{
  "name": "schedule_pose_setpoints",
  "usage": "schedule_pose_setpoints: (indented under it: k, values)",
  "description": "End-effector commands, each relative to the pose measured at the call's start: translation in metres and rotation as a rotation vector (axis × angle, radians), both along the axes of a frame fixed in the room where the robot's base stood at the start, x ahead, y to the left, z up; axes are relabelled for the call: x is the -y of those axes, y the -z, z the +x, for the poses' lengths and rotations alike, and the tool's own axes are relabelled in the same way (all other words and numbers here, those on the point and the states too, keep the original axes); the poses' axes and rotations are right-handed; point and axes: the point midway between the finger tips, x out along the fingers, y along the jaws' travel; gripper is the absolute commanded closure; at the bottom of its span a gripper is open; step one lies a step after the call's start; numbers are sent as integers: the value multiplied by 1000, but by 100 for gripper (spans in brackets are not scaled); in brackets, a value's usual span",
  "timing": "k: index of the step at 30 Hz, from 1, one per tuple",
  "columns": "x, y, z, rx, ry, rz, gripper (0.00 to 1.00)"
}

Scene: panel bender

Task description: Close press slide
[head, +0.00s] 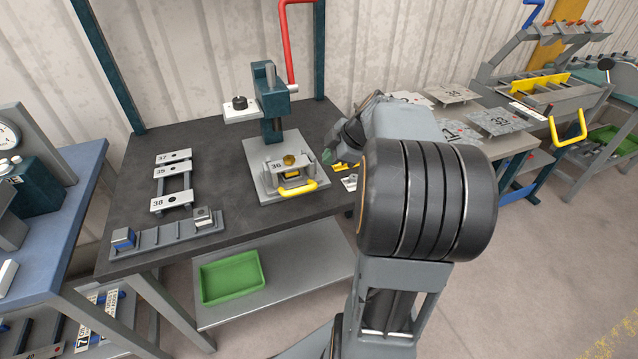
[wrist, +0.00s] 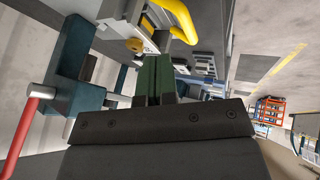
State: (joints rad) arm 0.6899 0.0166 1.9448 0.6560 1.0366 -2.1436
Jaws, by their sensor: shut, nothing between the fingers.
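The press (head: 268,95) has a dark teal column and stands on the dark workbench. Its grey slide (head: 280,166), marked 36, sits in front of the column on the base plate (head: 252,160), with a round brass piece (head: 290,160) on it. A yellow handle (head: 298,188) is at the slide's front edge. It also shows in the wrist view (wrist: 181,18), beyond my fingertips. My gripper (head: 330,156) is to the right of the slide, apart from the handle. Its green fingers (wrist: 154,78) are shut and empty. My arm partly hides the gripper in the head view.
A red lever (head: 286,40) rises behind the press. Plates on a rack (head: 172,180) and a grey rail (head: 165,238) with blocks lie to the left. A green tray (head: 231,278) sits on the lower shelf. Small yellow and grey parts lie beside my gripper.

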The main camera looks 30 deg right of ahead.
Motion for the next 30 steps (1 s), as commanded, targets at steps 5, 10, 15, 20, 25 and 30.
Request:
schedule_pose_setpoints:
  k: [5, 10, 15, 20, 25, 30]
  values:
    - [23, 15, 5, 60, -66, -34, 100]
    - [23, 29, 15, 74, -85, -44, 100]
    - [14, 51, 29, 73, -85, -45, 100]
    - [8, 70, 42, 72, -85, -45, 100]
    - [3, 84, 52, 74, -84, -46, 100]
    - [0, 92, 57, 75, -83, -46, 100]
